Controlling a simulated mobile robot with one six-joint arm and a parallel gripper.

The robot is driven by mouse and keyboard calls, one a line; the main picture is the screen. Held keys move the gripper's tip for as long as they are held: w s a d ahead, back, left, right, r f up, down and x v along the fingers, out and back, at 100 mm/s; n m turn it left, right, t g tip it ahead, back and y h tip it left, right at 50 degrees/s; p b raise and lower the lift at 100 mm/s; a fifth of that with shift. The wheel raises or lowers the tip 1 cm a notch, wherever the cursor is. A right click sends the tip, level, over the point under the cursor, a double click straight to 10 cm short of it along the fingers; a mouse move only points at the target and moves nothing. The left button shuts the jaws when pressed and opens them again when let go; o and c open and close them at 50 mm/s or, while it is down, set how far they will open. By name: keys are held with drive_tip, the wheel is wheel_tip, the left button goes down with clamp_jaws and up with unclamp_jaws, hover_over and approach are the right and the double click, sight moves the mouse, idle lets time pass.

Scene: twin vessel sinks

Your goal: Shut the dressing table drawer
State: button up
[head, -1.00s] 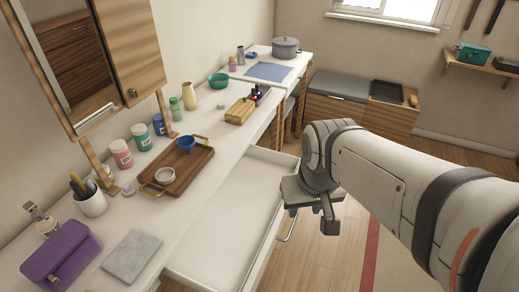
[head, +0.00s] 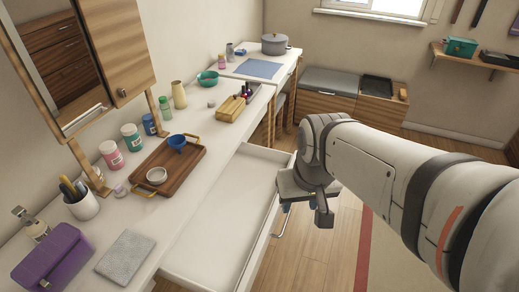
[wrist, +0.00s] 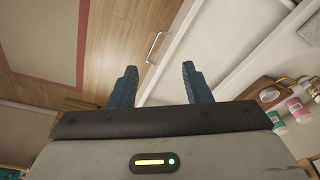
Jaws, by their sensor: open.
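The white dressing table drawer (head: 222,215) is pulled well out from under the white top, and its inside looks empty. Its metal bar handle (head: 281,221) is on the outer face of the drawer front. My gripper (head: 288,206) hangs at the drawer front, close to the handle; part of it is hidden by my wrist in the head view. In the wrist view my gripper (wrist: 158,82) has two dark blue fingers spread apart with nothing between them. The handle (wrist: 156,47) shows just beyond the fingertips, and the drawer (wrist: 210,40) lies to the right.
A wooden tray (head: 170,166) with small bowls, a purple case (head: 52,262), a grey cloth (head: 125,257) and several bottles stand on the tabletop. A low bench (head: 330,92) is at the back. The wood floor (head: 325,245) outside the drawer front is clear.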

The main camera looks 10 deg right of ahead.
drive_tip(key=w+f+m+g+y, duration=0.1)
drive_tip(key=f+m, duration=0.1)
drive_tip(key=w+f+m+y+b, duration=0.1)
drive_tip(key=f+m, duration=0.1)
drive_tip(key=f, duration=0.1)
drive_tip(key=w+f+m+g+y, duration=0.1)
drive_tip(key=f+m, duration=0.1)
drive_tip(key=shift+w+d+f+g+b, duration=0.2)
drive_tip(key=shift+g+b, duration=0.1)
drive_tip(key=shift+b, duration=0.1)
drive_tip(key=c, duration=0.6)
drive_tip(key=w+f+m+y, duration=0.1)
drive_tip(key=f+m, duration=0.1)
drive_tip(key=w+d+f+m+y+b, duration=0.1)
drive_tip(key=f+m, duration=0.1)
drive_tip(key=w+f+m+y, duration=0.1)
drive_tip(key=f+m+y, duration=0.1)
drive_tip(key=shift+w+d, duration=0.35)
drive_tip(key=shift+d, duration=0.05)
clamp_jaws()
drive_tip(key=m+t+y+b, duration=0.25)
drive_tip(key=m+t, duration=0.35)
drive_tip(key=m, duration=0.6)
approach(278, 213)
drive_tip(key=shift+y, duration=0.35)
drive_tip(key=x, duration=0.6)
drive_tip(key=shift+w+d+f, duration=0.1)
drive_tip(key=shift+w+f, duration=0.05)
drive_tip(key=shift+f, duration=0.4)
